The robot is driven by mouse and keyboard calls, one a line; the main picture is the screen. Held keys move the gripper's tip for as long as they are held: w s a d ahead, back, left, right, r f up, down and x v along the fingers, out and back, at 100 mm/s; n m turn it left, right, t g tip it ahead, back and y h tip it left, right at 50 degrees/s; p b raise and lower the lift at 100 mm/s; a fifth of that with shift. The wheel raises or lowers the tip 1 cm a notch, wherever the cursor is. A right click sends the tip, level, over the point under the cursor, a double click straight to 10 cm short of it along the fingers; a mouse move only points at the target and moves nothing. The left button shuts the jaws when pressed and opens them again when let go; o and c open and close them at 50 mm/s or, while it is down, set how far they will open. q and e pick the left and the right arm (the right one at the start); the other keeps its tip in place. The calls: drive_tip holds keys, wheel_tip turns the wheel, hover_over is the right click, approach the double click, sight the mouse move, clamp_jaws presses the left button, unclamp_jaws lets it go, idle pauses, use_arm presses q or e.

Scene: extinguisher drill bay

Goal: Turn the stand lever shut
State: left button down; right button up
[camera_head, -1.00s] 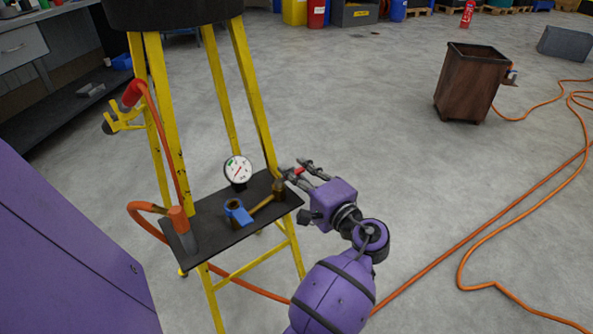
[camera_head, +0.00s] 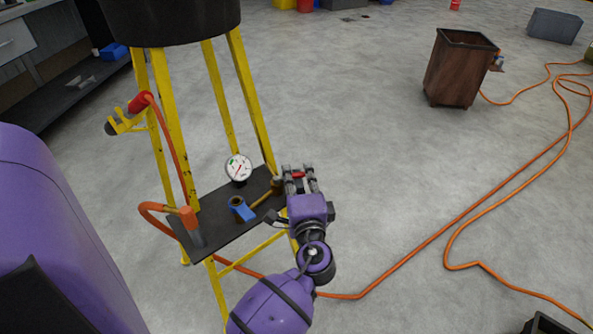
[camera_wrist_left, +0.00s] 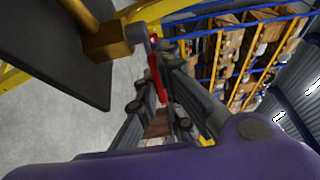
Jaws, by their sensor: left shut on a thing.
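The stand lever (camera_head: 298,174) is a short red handle at the right end of the yellow stand's dark shelf (camera_head: 217,236). It joins a brass valve (camera_head: 277,185) on a brass pipe. My left gripper (camera_head: 300,171) is just off the shelf's right edge, with its fingers on either side of the lever, shut on it. In the left wrist view the red lever (camera_wrist_left: 155,75) runs between the grey fingers (camera_wrist_left: 157,92), with the brass valve (camera_wrist_left: 107,43) at upper left. The fingers partly hide the lever. My right gripper does not show.
A round gauge (camera_head: 238,167) and a blue-handled fitting (camera_head: 240,209) stand on the shelf. An orange hose (camera_head: 153,215) loops at its left. A black tank (camera_head: 170,20) sits above. A brown bin (camera_head: 460,70) stands at right. The grey floor between is mostly clear.

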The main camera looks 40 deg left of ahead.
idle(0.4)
use_arm(q)
drive_tip(key=c, duration=1.9)
unclamp_jaws()
drive_tip(key=shift+o, duration=0.2)
drive_tip(key=v, duration=1.2)
drive_tip(key=shift+s, duration=0.15)
drive_tip(key=shift+c, duration=0.6)
